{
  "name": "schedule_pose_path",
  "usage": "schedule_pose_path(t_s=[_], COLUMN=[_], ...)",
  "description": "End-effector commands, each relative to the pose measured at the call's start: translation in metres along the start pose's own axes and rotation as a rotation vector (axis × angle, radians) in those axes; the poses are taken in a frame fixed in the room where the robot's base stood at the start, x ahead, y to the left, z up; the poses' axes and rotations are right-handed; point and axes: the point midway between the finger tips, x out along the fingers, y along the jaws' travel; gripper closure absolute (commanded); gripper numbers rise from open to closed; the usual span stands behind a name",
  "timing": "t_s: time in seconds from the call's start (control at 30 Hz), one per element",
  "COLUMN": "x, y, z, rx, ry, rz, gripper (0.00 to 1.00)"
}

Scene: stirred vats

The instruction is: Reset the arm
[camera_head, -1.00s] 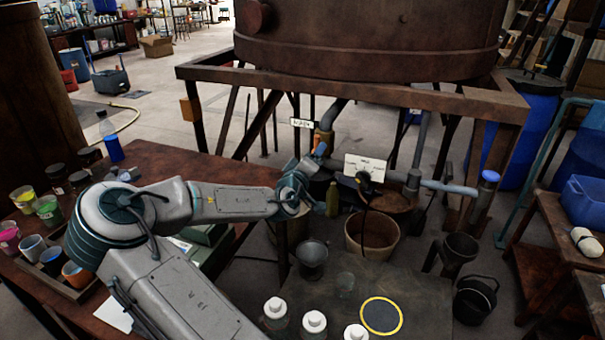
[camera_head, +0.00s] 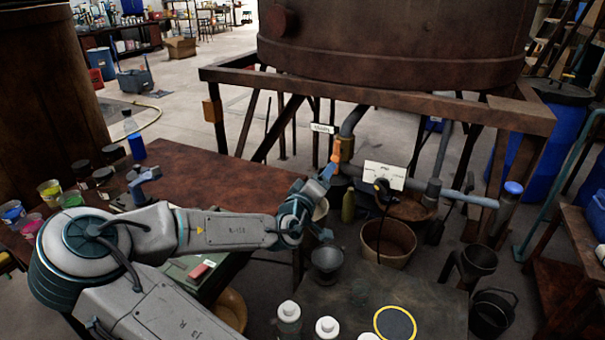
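My arm reaches from the lower left across the picture to the right, over the table edge. My gripper (camera_head: 322,205) is at its far end, in front of the pipework under the big rusty vat (camera_head: 390,45). It is small and seen from behind the wrist, so its finger opening is unclear. I see nothing clearly held in it. An orange handle (camera_head: 336,156) on the pipe shows just beyond it, and I cannot tell whether they touch.
A brown table (camera_head: 200,180) with paint cups is at left, partly behind my arm. A low grey surface (camera_head: 435,300) at lower right bears white-capped bottles and a yellow-ringed black disc (camera_head: 394,323). A brown tub (camera_head: 388,243) stands below the valve plate (camera_head: 384,175).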

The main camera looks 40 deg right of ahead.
Motion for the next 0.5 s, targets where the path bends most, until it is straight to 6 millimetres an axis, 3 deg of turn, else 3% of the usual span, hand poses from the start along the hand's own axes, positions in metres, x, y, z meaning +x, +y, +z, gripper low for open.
schedule_pose_path(t_s=[0.33,0.5], x=[0.000,-0.009], y=[-0.006,-0.042], z=[0.007,0.039], rx=[0.022,0.126], ry=[-0.034,-0.199], rz=[-0.034,-0.217], gripper=[0.27,0.27])
